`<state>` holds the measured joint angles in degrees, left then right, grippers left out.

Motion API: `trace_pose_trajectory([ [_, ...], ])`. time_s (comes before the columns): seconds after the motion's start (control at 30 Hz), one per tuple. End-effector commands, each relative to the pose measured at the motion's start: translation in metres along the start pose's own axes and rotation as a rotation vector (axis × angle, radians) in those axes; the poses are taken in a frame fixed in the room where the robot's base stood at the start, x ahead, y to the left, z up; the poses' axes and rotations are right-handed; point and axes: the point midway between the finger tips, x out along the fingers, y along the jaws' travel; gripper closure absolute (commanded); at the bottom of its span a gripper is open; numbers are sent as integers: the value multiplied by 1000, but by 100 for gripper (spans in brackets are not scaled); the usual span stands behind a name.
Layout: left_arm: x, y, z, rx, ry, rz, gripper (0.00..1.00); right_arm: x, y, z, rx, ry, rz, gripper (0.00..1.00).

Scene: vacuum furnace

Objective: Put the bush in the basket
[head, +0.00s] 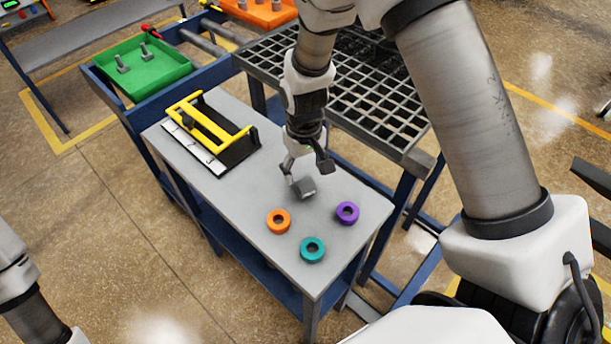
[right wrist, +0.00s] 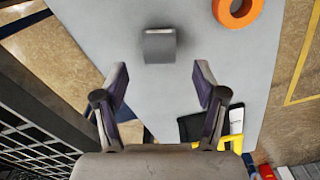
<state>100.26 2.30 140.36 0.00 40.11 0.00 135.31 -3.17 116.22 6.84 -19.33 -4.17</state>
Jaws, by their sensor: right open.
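Three rings that look like bushes lie on the grey table (head: 235,185): an orange ring (head: 278,221), a teal ring (head: 312,249) and a purple ring (head: 347,212). A small grey block (head: 304,187) lies on the table near them; I cannot tell if it is a bush too. My right gripper (head: 307,167) is open and empty, pointing down by the grey block. In the right wrist view the block (right wrist: 160,46) is beyond the open fingertips (right wrist: 160,80), apart from them. A gridded metal tray (head: 350,75), possibly the basket, is behind the gripper. My left gripper is out of view.
A yellow-handled black frame (head: 210,130) with a numbered white strip stands on the table's far left. A green tray (head: 140,68) with grey parts and an orange tray (head: 262,10) are farther back. The table's left middle is clear.

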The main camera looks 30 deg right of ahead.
Motion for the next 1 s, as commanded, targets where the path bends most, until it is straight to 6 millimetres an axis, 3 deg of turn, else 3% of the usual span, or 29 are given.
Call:
trace_pose_trajectory([
  [0.33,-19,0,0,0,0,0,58,54,1,3,1,-1,0,29],
  [0.57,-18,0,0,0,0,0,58,61,1,2,0,3,0,29],
  [0.67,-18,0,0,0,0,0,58,61,1,2,1,3,0,57],
  [0.77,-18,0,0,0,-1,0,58,60,1,2,1,3,0,93],
  [0.8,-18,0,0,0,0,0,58,60,1,2,1,3,0,100],
  [1.0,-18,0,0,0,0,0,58,60,1,2,1,4,0,100],
])
